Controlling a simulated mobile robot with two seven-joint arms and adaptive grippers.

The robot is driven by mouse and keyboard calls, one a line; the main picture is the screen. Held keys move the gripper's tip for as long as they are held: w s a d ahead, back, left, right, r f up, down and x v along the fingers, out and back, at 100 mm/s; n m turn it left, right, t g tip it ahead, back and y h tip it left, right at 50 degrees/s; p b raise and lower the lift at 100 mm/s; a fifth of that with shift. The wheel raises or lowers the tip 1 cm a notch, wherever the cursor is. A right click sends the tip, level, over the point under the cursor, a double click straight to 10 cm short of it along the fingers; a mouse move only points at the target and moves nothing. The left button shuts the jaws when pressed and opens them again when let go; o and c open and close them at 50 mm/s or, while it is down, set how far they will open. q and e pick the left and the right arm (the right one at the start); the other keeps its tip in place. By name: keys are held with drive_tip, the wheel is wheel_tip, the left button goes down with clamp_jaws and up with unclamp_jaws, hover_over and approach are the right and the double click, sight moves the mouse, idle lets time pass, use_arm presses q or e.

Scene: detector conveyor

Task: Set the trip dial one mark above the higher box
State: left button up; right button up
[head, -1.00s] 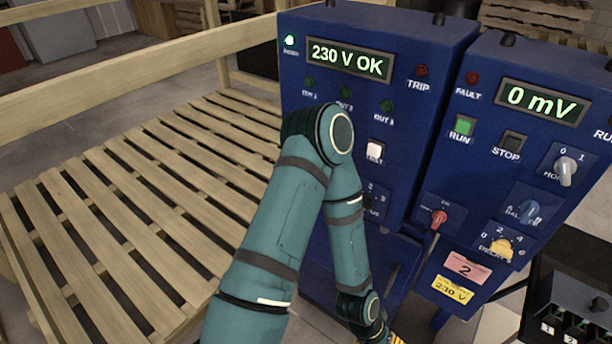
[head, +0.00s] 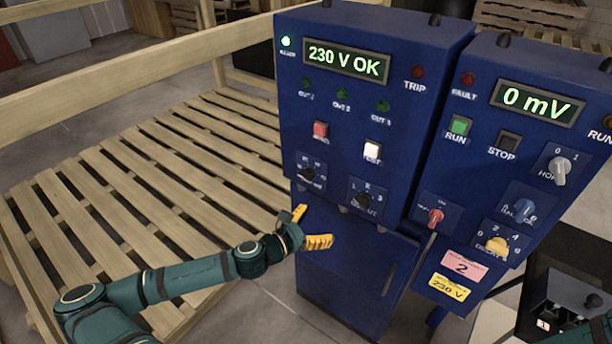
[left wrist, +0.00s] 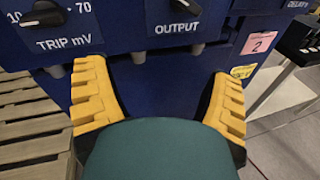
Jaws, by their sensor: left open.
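The trip dial (head: 307,175) is a black knob on the lower left of the left blue cabinet's face. It also shows at the top left of the left wrist view (left wrist: 45,13), labelled "TRIP mV", with 10 and 70 readable beside it; its setting is unclear. My left gripper (head: 310,228) is open and empty, with yellow fingers, below the dial and apart from it. In the left wrist view its spread fingers (left wrist: 157,80) have only the cabinet's lower face between them. I cannot tell which things are the boxes. My right gripper is out of view.
The output dial (head: 363,201) is right of the trip dial. The left display (head: 347,61) reads "230 V OK"; the right one (head: 538,102) reads "0 mV". A red knob (head: 436,217) and yellow knob (head: 497,245) sit farther right. A slatted wooden pallet (head: 130,200) lies left.

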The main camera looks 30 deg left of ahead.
sight(304, 178)
use_arm(q)
drive_tip(key=s+a+r+n+t+y, duration=0.25)
drive_tip(key=a+n+y, duration=0.25)
drive_tip(key=a, duration=0.6)
drive_tip(key=w, duration=1.4)
drive_tip(key=shift+d+r, duration=0.35)
drive_tip(key=c, duration=1.2)
